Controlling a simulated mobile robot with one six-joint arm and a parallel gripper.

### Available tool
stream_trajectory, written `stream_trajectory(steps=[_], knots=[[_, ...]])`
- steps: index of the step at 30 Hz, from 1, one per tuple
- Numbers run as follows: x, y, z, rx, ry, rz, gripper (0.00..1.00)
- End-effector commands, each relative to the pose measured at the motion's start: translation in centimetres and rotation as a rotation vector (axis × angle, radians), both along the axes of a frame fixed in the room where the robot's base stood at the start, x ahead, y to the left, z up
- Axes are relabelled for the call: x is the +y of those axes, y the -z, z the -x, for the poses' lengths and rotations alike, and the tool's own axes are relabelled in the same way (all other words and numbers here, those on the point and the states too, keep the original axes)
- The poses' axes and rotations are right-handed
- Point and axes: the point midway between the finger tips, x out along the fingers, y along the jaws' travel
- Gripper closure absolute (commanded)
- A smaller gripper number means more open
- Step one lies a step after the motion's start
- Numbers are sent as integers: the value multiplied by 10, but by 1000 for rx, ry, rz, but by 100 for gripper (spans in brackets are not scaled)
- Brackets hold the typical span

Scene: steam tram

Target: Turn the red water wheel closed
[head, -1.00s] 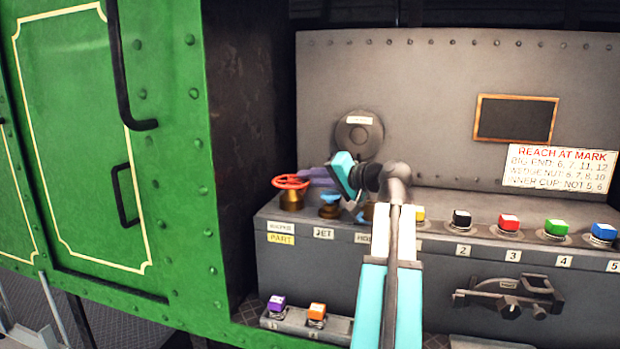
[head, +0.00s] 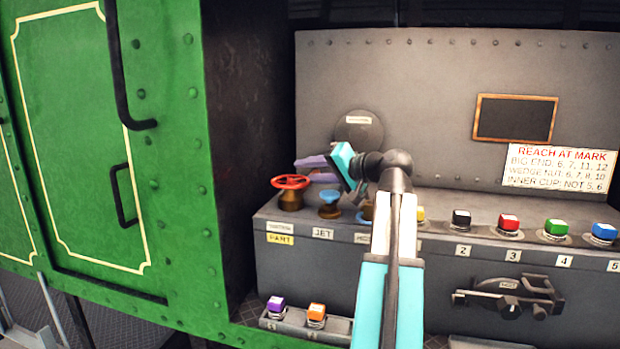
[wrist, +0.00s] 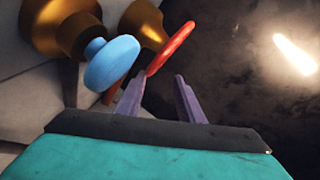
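The red wheel (head: 290,182) sits on a brass valve at the left end of the grey console, above a yellow PART label (head: 280,240). My gripper (head: 302,169) is just above and to the right of the red wheel in the head view, its purple fingers apart and nothing visible between them. In the wrist view the red wheel (wrist: 172,48) shows nearly edge-on, just beyond the fingertips of my gripper (wrist: 160,77) and nearer the left finger. I cannot tell whether that finger touches it.
A blue wheel (head: 330,197) on brass stands close right of the red one, by the JET label; it is near my left finger in the wrist view (wrist: 112,62). Coloured buttons line the console to the right. A dark side wall (head: 250,120) rises at the left.

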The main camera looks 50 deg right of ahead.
Motion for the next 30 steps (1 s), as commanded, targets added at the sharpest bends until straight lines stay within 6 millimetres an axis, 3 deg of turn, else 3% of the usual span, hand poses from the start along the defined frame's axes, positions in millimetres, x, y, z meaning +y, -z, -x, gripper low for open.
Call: stream_trajectory(steps=[3, 14, 30], knots=[[1, -15, 1, -14, 1, 2, 72], [26, -15, 26, -13, -5, -2, 72], [70, -21, 82, -11, 1, 2, 72]])
